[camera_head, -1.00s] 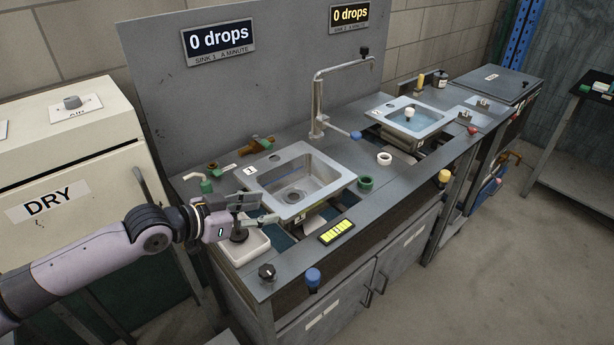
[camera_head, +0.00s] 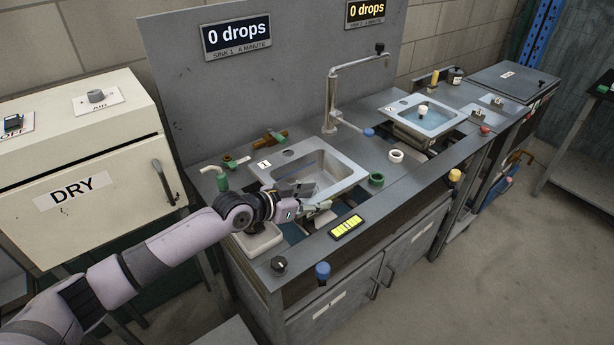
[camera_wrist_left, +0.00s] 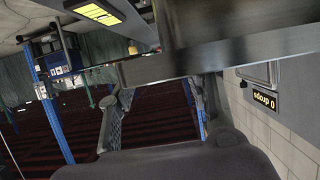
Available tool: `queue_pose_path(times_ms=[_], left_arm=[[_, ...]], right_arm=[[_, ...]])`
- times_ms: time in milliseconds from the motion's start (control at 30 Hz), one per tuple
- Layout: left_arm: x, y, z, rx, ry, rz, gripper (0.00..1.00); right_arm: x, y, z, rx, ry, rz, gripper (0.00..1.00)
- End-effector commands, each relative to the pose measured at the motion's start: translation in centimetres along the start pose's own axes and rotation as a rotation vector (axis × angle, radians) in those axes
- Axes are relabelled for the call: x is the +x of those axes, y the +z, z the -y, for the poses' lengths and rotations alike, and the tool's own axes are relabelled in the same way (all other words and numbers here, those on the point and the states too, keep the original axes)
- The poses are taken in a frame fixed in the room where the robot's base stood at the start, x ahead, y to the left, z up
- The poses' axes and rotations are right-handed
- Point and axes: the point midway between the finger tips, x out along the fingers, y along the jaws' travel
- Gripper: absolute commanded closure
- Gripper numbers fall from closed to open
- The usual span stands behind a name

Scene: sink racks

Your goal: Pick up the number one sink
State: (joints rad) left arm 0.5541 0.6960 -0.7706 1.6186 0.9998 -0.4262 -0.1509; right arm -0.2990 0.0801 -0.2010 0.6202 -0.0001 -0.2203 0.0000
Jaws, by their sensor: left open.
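The number one sink (camera_head: 350,166) is a steel basin with a small "1" label at its back left corner, set in the grey bench. My left gripper (camera_head: 321,196) is open at the sink's front left side, one finger above the other. It covers part of the front rim, so I cannot tell whether it touches the sink. In the left wrist view my two fingers (camera_wrist_left: 163,98) stand apart, and a grey edge crosses close in front of them. I cannot tell for sure which part that edge is. My right gripper is not in view.
A second sink (camera_head: 428,114) with water sits farther right. A tap (camera_head: 331,95) stands behind the first sink. A white tray (camera_head: 262,243) lies under my wrist. A DRY cabinet (camera_head: 85,150) stands left.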

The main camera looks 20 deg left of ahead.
Motion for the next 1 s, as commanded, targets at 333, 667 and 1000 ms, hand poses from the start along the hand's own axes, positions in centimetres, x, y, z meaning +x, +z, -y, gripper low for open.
queue_pose_path(times_ms=[333, 667, 1000], left_arm=[[4.1, -0.1, -0.1, -0.002, 0.001, 0.0, 0.53], [4.5, -0.1, -0.1, 0.001, 0.0, 0.0, 0.54], [4.5, -0.1, -0.1, 0.0, 0.0, 0.0, 0.77]], right_arm=[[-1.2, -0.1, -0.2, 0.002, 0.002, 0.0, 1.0], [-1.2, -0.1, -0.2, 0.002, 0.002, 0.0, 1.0], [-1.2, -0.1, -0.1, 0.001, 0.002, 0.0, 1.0]])
